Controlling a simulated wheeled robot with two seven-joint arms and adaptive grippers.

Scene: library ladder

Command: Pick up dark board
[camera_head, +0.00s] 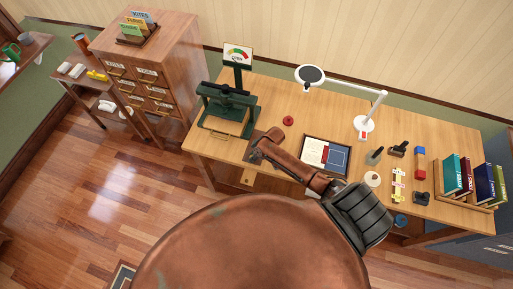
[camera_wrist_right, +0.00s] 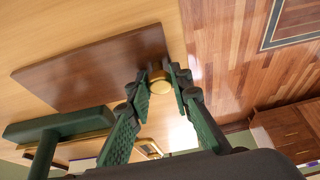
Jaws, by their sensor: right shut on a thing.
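The dark board (camera_wrist_right: 95,70) is a flat brown rectangle with a round brass knob (camera_wrist_right: 158,82) at its near edge, in the right wrist view. My right gripper (camera_wrist_right: 164,76) is shut on the knob, with one green finger on each side of it. In the head view the dark board (camera_head: 265,134) shows near the desk's front edge, partly covered by my right gripper (camera_head: 257,153). I cannot tell whether the board rests on the desk or is slightly above it. My left gripper is not in view.
A green press (camera_head: 226,106) stands just left of the board. A red ring (camera_head: 288,120) lies behind it, and a framed tray (camera_head: 326,155) lies to the right. A white lamp (camera_head: 364,124), small tools and books (camera_head: 470,180) fill the desk's right side.

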